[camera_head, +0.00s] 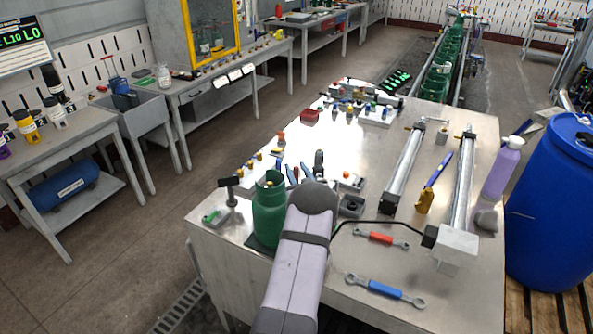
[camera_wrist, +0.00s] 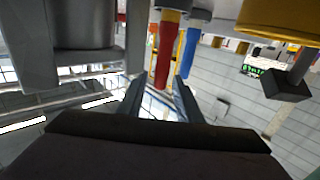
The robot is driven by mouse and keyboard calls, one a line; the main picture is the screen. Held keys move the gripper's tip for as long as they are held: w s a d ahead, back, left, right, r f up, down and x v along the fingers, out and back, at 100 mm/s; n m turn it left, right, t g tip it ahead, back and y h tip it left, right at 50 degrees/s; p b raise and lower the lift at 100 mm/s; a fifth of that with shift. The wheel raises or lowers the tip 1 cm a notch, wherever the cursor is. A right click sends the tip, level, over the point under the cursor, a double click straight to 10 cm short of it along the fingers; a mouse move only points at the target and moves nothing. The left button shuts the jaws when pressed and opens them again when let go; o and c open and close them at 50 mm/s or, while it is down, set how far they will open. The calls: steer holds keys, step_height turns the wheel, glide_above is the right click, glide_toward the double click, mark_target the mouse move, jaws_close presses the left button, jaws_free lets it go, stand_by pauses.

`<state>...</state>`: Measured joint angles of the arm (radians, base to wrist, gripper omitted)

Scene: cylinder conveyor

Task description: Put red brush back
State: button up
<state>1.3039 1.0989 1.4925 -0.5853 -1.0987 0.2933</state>
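The red brush (camera_wrist: 164,58) shows in the wrist view as a tapering red handle with a pale brown collar at the picture's top. Its tip is between the lines of my two fingers. My gripper (camera_wrist: 159,100) is open, with a gap between its dark fingers; I cannot tell whether the handle is within their reach. A blue handle (camera_wrist: 190,52) is just right of the red one. In the head view my arm hides much of the gripper's surroundings, and I cannot make out the red brush there.
A green pot (camera_head: 269,215) stands left of my arm on the metal table (camera_head: 340,262). Red (camera_head: 381,239) and blue (camera_head: 386,291) wrenches lie to the right. Metal rails (camera_head: 404,165), a purple bottle (camera_head: 502,168) and a blue barrel (camera_head: 556,215) are farther right.

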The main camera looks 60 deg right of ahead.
steer(key=shift+r, duration=0.1)
steer(key=shift+s+a+b, duration=0.3)
steer(key=shift+s+a, duration=0.2)
steer(key=shift+s, duration=0.05)
steer(key=b+v, duration=0.2)
steer(key=v, duration=0.4)
stand_by(0.3)
